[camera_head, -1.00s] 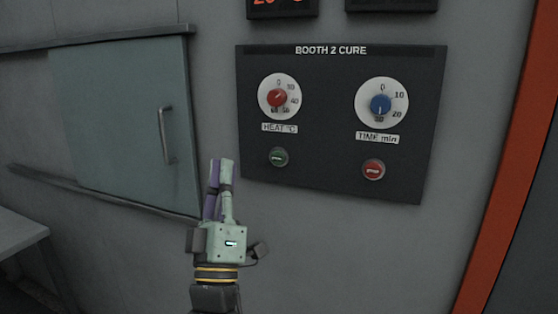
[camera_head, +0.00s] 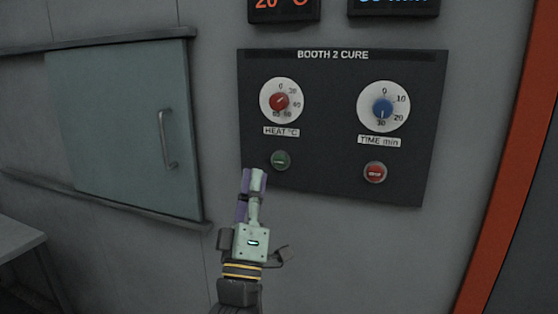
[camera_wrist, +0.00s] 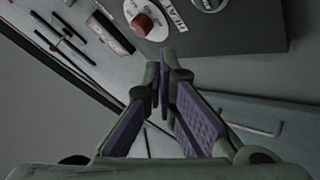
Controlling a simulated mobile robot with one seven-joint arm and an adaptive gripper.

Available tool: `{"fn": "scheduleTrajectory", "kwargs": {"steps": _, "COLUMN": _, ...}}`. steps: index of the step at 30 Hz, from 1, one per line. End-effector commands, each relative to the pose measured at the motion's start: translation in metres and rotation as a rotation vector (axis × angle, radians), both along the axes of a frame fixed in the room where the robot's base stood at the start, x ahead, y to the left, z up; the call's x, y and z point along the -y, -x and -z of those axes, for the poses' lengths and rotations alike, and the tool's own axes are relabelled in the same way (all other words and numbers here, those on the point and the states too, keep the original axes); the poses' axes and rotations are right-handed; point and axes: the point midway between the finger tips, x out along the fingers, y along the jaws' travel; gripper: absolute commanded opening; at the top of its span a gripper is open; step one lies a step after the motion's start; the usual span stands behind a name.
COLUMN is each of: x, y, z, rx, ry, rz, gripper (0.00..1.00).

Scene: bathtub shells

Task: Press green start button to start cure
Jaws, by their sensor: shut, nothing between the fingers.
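The green start button (camera_head: 281,160) sits at the lower left of the black control panel (camera_head: 330,180), below the red heat knob. It also shows cut off at the top of the wrist view (camera_wrist: 207,3). My gripper (camera_head: 255,173) is shut and empty, pointing up, just below and left of the green button in the head view. Its fingertips (camera_wrist: 160,75) meet in the wrist view. They look apart from the button, though the depth gap is hard to tell. The button is not covered.
The red heat knob (camera_head: 279,101), blue time knob (camera_head: 382,108) and red stop button (camera_head: 375,172) share the panel. Displays (camera_head: 284,10) hang above. A sliding door with a handle (camera_head: 166,139) stands left, and a grey table (camera_head: 18,240) at lower left.

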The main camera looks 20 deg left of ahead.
Motion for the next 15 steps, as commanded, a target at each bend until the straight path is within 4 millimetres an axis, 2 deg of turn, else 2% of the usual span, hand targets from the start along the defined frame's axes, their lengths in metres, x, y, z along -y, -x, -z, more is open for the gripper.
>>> {"fn": "scheduleTrajectory", "kwargs": {"steps": 3, "x": 0.001, "y": -0.019, "z": -0.002, "rx": -0.003, "ry": 0.001, "rz": 0.001, "gripper": 0.0}}
{"fn": "scheduleTrajectory", "kwargs": {"steps": 9, "x": 0.002, "y": -0.045, "z": -0.001, "rx": -0.001, "ry": -0.001, "rz": 0.001, "gripper": 0.0}}
{"fn": "scheduleTrajectory", "kwargs": {"steps": 15, "x": 0.003, "y": -0.06, "z": -0.001, "rx": -0.001, "ry": -0.002, "rz": -0.001, "gripper": 0.0}}
